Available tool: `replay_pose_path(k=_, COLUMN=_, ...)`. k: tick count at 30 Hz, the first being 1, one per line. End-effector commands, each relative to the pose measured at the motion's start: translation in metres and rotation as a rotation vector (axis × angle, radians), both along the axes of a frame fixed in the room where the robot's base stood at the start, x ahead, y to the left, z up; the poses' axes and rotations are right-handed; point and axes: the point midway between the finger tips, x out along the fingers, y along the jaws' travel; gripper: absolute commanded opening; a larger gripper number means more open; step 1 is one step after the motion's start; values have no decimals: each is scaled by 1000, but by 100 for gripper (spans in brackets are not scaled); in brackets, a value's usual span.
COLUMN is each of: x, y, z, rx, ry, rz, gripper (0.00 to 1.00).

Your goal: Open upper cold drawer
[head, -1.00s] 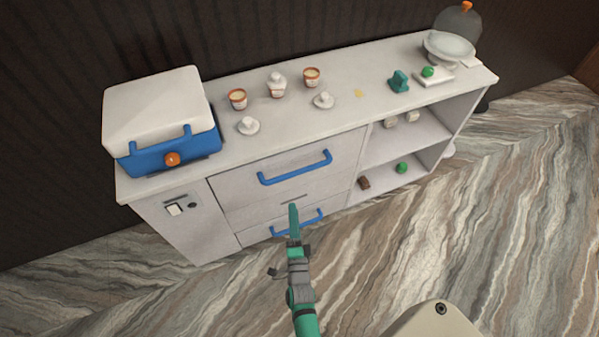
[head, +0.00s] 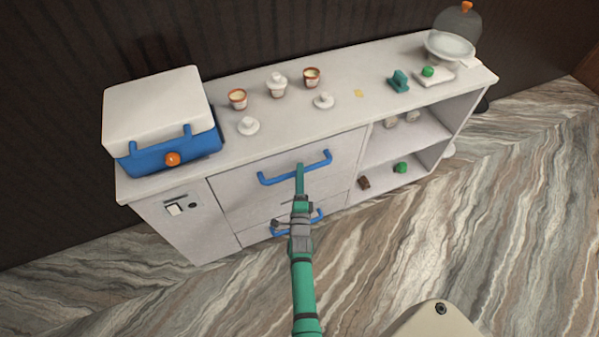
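The upper cold drawer (head: 240,197) is a pale front in the left part of the counter, and it looks closed. Its blue bar handle (head: 277,180) runs across the upper part of the front. My green gripper (head: 300,168) is at the middle of this handle in the picture and overlaps it. I cannot tell whether it touches the bar, or whether its fingers are apart, because they line up from this view. The lower drawer (head: 252,235) also looks closed, and my arm hides part of its blue handle (head: 283,232).
A blue and white cool box (head: 155,105) stands on the left of the countertop (head: 340,112). Several small cups and lids stand in the middle. Open shelves (head: 420,140) hold small items on the right. The marbled floor (head: 480,230) in front is clear.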

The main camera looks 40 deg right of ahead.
Motion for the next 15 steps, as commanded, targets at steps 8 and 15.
replay_pose_path(k=8, x=9, y=-7, z=2, rx=-1, ry=1, rz=0, gripper=36)
replay_pose_path(k=15, x=9, y=-7, z=2, rx=-1, ry=1, rz=0, gripper=24)
